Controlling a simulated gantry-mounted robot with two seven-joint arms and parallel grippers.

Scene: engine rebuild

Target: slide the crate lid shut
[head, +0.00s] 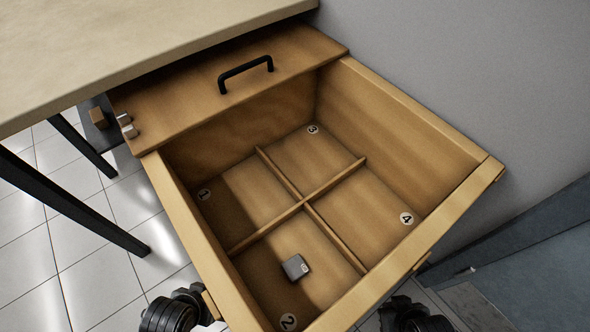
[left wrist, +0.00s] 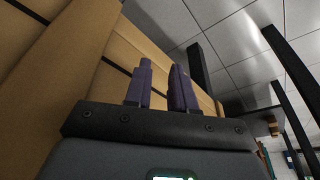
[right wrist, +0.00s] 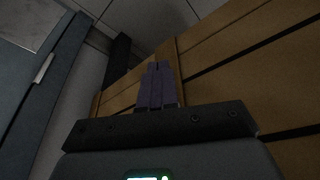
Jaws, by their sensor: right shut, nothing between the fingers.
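The wooden crate (head: 421,105) is open over most of its top in the head view. Its flat wooden lid (head: 190,88) covers only the far end, beside the table edge. A black bar handle (head: 246,69) stands on the lid. My left gripper (left wrist: 163,66) shows in the left wrist view with its fingers apart and nothing between them, beside a slatted wooden side. My right gripper (right wrist: 155,66) is shut and empty beside slatted wood in the right wrist view. Neither gripper's fingertips show clearly in the head view, and both are away from the handle.
A small grey block (head: 295,267) lies in compartment 2; the other compartments look empty. Dividers (head: 303,203) cross the crate floor. A table (head: 130,50) stands at the upper left. A grey wall (head: 480,70) is close on the right, with a blue-grey panel (head: 530,260) below it.

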